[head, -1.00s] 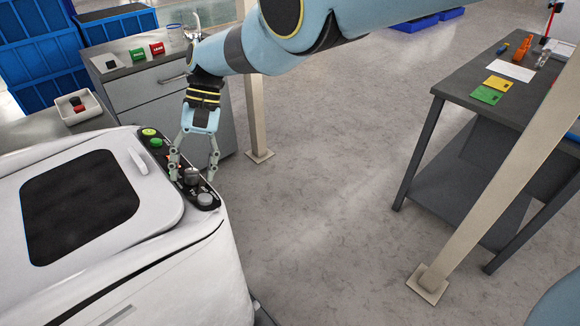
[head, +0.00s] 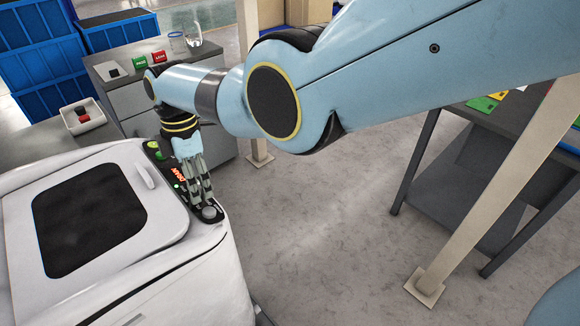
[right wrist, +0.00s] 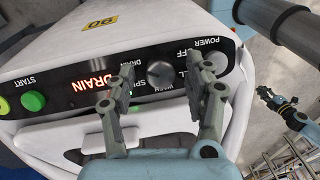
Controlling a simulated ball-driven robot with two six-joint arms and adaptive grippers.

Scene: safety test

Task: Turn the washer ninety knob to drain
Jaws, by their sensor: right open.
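The white washer (head: 190,255) stands at the left in the head view, and its top carries a "90" label (right wrist: 100,22) in the right wrist view. Its dark panel has a round grey knob (right wrist: 160,74) with labels around it, "DRAIN" among them. A lit red display (right wrist: 92,83) reads DRAIN. My right gripper (right wrist: 158,90) is open, with one finger on each side of the knob in the picture; I cannot tell whether they touch it. In the head view its fingers (head: 206,198) hide the knob. Another gripper, seemingly my left (right wrist: 265,95), shows small at the right.
Beside the knob are a grey power button (right wrist: 217,62) and a green start button (right wrist: 33,101). A drawer unit (head: 150,108) and blue crates (head: 40,60) stand behind the washer.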

